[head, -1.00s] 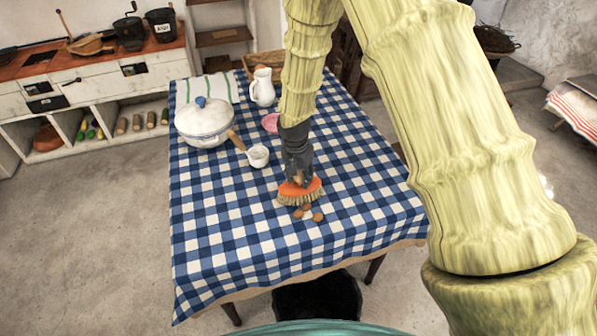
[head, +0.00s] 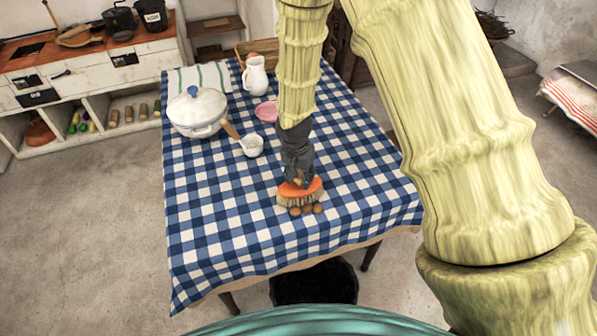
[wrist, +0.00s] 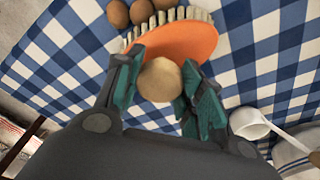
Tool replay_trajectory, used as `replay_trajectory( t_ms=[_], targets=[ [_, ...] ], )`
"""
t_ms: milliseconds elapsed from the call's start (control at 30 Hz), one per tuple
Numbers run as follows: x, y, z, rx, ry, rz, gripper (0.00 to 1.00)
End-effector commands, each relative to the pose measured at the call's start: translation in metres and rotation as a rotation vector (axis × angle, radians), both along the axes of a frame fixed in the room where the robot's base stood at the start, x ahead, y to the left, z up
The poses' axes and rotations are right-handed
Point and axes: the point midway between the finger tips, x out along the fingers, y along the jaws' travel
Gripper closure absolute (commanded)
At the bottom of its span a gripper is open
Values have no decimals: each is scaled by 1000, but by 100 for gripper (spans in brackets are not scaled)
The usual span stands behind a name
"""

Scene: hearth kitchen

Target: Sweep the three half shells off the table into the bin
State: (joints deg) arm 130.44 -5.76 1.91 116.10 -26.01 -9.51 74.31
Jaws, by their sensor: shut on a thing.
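My gripper (head: 298,180) is shut on the wooden knob of an orange-backed brush (head: 302,190). In the wrist view the brush (wrist: 180,42) has its pale bristles toward the top, and the knob (wrist: 160,80) sits between my fingers. Three brown half shells (head: 307,210) lie in a row on the checked tablecloth, right against the front side of the bristles. They also show at the top of the wrist view (wrist: 140,11). The black bin (head: 314,283) stands on the floor below the table's near edge, its opening partly hidden by my own body.
The table (head: 215,235) has a blue and white cloth. A lidded white tureen (head: 197,112), a small white cup (head: 252,146), a pink dish (head: 266,112) and a white jug (head: 255,76) stand toward the back. The cloth between shells and near edge is clear.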

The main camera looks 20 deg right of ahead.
Motion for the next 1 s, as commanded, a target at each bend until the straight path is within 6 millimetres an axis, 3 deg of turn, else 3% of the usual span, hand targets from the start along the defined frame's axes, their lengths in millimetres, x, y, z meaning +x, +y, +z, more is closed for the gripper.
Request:
replay_trajectory(
  t_ms=[1000],
  targets=[
    [-54, -2, 0, -1, 0, 0, 81]
  ],
)
